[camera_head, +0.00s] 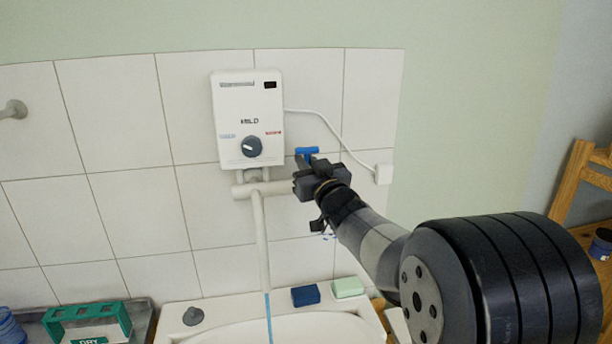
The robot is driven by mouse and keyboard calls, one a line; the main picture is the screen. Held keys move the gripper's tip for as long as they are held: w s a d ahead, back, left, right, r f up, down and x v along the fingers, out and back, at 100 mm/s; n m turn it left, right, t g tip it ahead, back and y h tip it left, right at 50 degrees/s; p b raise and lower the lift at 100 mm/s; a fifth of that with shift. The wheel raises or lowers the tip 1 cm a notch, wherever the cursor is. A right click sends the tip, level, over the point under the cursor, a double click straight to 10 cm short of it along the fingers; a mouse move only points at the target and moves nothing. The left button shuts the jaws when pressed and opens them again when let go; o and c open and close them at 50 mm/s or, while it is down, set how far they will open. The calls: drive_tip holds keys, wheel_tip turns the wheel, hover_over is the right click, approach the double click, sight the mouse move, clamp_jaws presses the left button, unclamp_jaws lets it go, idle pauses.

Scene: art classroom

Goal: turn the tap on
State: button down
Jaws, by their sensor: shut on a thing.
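The tap's blue handle (307,151) shows just above my gripper, at the right end of a short white pipe (275,187) below the water heater. My gripper (304,166) is shut on the blue handle; its dark jaws hide the handle's lower part and the valve behind it. A long white spout (261,240) hangs from the pipe down toward the white sink (290,328). A thin blue streak (268,318), which looks like water, runs from the spout's lower end into the sink.
The white water heater (246,118) with a dark knob hangs on the tiled wall; its cable runs to a white box (383,174). A dark blue block (305,295) and a pale green block (348,287) lie on the sink's back edge. A green rack (88,323) stands left.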

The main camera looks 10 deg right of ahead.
drive_tip(key=shift+s+f+t+y+b, duration=0.35)
drive_tip(key=shift+t+b, duration=0.35)
drive_tip(key=shift+b, duration=1.75)
drive_tip(key=shift+s+r+b, duration=0.15)
drive_tip(key=shift+r+b, duration=0.05)
drive_tip(key=shift+b, duration=0.2)
drive_tip(key=c, duration=1.5)
unclamp_jaws()
drive_tip(key=shift+c, duration=0.2)
drive_tip(key=b+v, duration=0.2)
drive_tip(key=v, duration=0.9)
drive_tip(key=shift+a, duration=0.1)
